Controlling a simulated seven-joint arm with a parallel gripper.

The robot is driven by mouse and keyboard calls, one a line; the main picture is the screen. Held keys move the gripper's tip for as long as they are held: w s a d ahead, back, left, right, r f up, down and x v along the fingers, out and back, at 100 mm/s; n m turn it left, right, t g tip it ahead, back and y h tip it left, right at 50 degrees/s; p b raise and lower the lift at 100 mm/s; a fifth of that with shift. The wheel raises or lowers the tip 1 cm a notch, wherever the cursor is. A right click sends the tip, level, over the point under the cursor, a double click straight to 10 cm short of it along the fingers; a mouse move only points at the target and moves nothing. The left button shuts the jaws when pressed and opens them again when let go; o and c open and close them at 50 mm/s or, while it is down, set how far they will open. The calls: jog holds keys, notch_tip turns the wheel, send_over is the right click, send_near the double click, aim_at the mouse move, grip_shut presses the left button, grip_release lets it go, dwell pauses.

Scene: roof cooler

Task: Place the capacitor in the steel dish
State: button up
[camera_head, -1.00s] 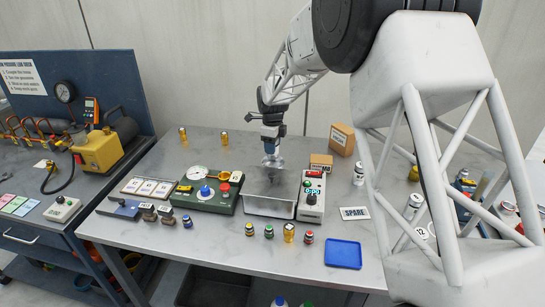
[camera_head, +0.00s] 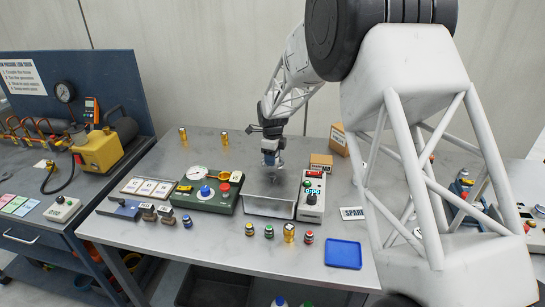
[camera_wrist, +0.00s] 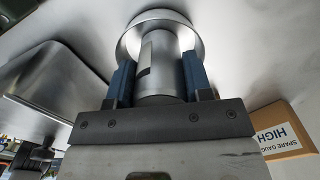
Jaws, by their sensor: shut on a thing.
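The capacitor (camera_wrist: 158,65) is a silver cylinder with a dark stripe, seen in the wrist view. My gripper (camera_wrist: 159,78) is shut on it, with a blue finger on each side. The steel dish (camera_wrist: 150,17) is round and shiny, and its rim surrounds the far end of the capacitor. I cannot tell whether the capacitor touches the dish floor. In the head view my gripper (camera_head: 271,160) is low over the table, behind the steel box, and mostly hides the capacitor and dish.
The steel box (camera_head: 268,206) stands just in front of my gripper. A green control panel (camera_head: 205,195) is to its left and a grey switch box (camera_head: 311,196) to its right. Cardboard boxes (camera_head: 320,162) stand at the right. The blue tray (camera_head: 343,254) is empty near the front edge.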

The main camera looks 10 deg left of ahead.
jog(key=o, duration=1)
jog(key=shift+f, duration=0.1)
notch_tip(320, 180, up, 12)
jog(key=shift+r, duration=0.15)
dwell(0.6)
